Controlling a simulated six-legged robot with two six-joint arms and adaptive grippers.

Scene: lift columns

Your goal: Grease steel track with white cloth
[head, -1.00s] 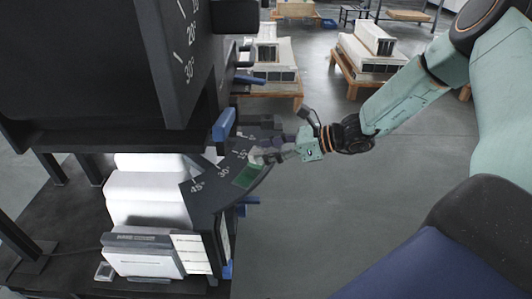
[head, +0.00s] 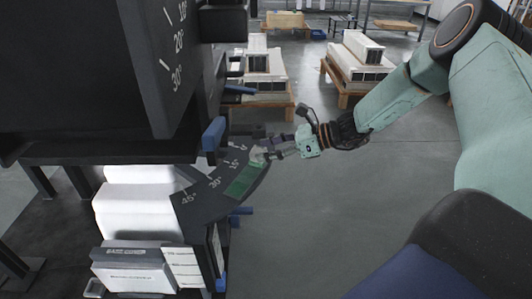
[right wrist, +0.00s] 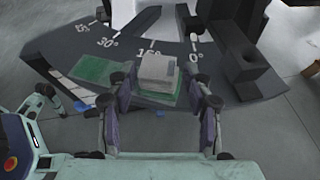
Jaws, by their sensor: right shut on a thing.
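The steel track (head: 205,199) is a dark curved plate with angle marks from 0° to 45°. It also shows in the right wrist view (right wrist: 214,69). A green patch (head: 243,182) lies along its outer edge. The white cloth (right wrist: 158,70), a pale folded block, sits on the track near the 15° mark. It looks small in the head view (head: 258,156). My right gripper (head: 268,154) is shut on the cloth, fingers either side. My left gripper is out of view.
A blue handle (head: 213,134) stands up beside the track's inner side. A dark block with a hole (right wrist: 245,62) is right of the 0° mark. White stacks on pallets (head: 357,65) stand behind. Open floor (head: 340,220) lies right of the track.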

